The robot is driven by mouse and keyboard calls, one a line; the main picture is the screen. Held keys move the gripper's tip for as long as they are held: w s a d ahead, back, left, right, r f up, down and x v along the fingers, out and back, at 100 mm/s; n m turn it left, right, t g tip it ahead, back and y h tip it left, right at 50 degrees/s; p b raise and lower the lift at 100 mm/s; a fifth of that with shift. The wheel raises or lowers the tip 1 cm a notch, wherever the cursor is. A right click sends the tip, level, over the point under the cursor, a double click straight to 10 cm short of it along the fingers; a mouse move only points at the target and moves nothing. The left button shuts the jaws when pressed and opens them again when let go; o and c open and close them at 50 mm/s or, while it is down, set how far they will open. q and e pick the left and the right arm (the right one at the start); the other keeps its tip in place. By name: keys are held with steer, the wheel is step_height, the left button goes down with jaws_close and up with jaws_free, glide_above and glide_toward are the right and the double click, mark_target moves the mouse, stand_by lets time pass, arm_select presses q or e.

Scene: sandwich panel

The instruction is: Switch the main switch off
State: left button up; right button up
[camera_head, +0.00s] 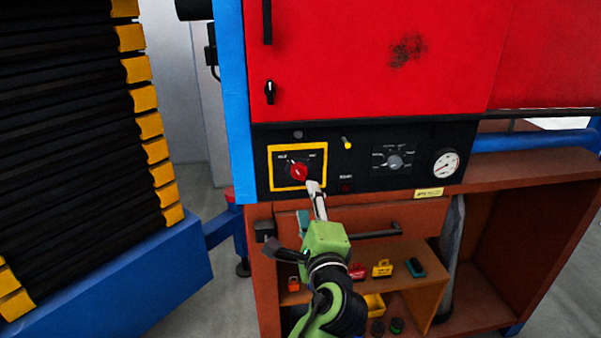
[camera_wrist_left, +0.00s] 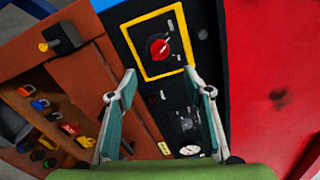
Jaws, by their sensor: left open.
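The main switch (camera_head: 299,171) is a round red knob inside a yellow-framed square (camera_head: 271,168) on the black control panel. Small white labels sit above its left and right sides; I cannot read them surely. My left gripper (camera_head: 316,187) is just below and right of the knob in the head view, its fingers pointing up at the panel. In the left wrist view the knob (camera_wrist_left: 160,48) lies beyond and between the two open fingertips of this gripper (camera_wrist_left: 161,74). Nothing is between the fingers, and they look apart from the knob. My right gripper is not in view.
Right of the switch are a grey selector knob (camera_head: 394,161) and a white gauge (camera_head: 446,163). A red cabinet door (camera_head: 370,60) is above. Below are a drawer with a dark handle (camera_head: 375,232) and shelves with small padlocks (camera_head: 382,268). A black-and-yellow stack (camera_head: 80,120) stands left.

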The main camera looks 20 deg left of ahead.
mark_target(300, 176)
arm_select(q)
steer(key=p+x, duration=0.3)
steer(key=x, duration=0.8)
steer(key=shift+w, duration=0.2)
steer(key=shift+w+a+f, duration=0.1)
steer(key=shift+w+a, duration=0.25)
steer(key=shift+w, duration=0.15)
